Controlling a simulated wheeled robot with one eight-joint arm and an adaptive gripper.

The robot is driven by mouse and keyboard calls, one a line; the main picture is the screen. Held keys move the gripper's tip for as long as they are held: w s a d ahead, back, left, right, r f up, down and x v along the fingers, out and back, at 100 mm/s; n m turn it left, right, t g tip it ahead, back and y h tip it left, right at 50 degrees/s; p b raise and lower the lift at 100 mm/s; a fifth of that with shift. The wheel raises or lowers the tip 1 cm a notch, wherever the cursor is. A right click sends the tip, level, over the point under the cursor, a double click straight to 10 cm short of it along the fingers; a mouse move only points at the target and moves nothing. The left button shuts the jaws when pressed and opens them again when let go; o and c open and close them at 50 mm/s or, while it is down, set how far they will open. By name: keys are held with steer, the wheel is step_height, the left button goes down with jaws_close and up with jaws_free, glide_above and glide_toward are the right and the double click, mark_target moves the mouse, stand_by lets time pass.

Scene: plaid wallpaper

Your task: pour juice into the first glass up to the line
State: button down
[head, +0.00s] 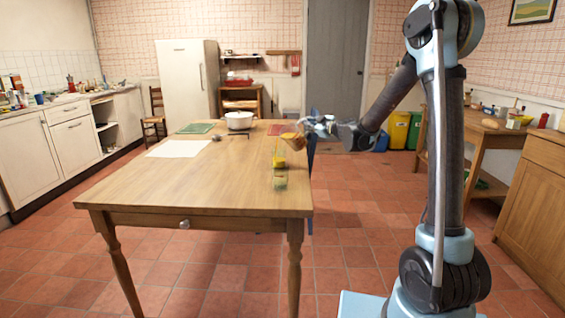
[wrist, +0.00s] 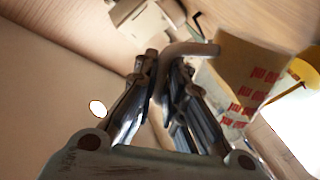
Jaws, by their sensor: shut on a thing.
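My gripper (head: 311,126) is at the right edge of the wooden table (head: 190,185), shut on the handle of a jug. The jug (head: 294,141) is tilted, its mouth toward the left, with orange juice in it. In the wrist view the fingers (wrist: 167,65) close on the grey curved handle, and the jug (wrist: 245,85) shows a red pattern. Below the jug a glass (head: 279,161) holds yellow-orange juice; a thin yellow streak shows above it. Its fill line is too small to make out. A nearer greenish glass (head: 280,181) looks empty.
A white pot (head: 239,120), a green board (head: 196,128) and a white sheet (head: 180,148) are at the table's far side. A red item (head: 277,129) lies behind the jug. The near half of the table is clear.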

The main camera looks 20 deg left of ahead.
steer(key=shift+s+a+r+n+p, duration=0.25)
steer(key=shift+a+r+n+p, duration=0.1)
steer(key=shift+r+n+p, duration=0.25)
stand_by(1.6)
steer(key=w+d+f+m+b, duration=0.2)
steer(key=d+f+m+b, duration=0.1)
steer(key=f, duration=0.3)
steer(key=w+d+f+m+y+b, duration=0.1)
steer(key=w+d+f+m+b, duration=0.2)
steer(key=f, duration=0.4)
steer(key=shift+m+y+b, duration=0.3)
steer(key=shift+m+b, duration=0.3)
steer(key=shift+m, duration=0.5)
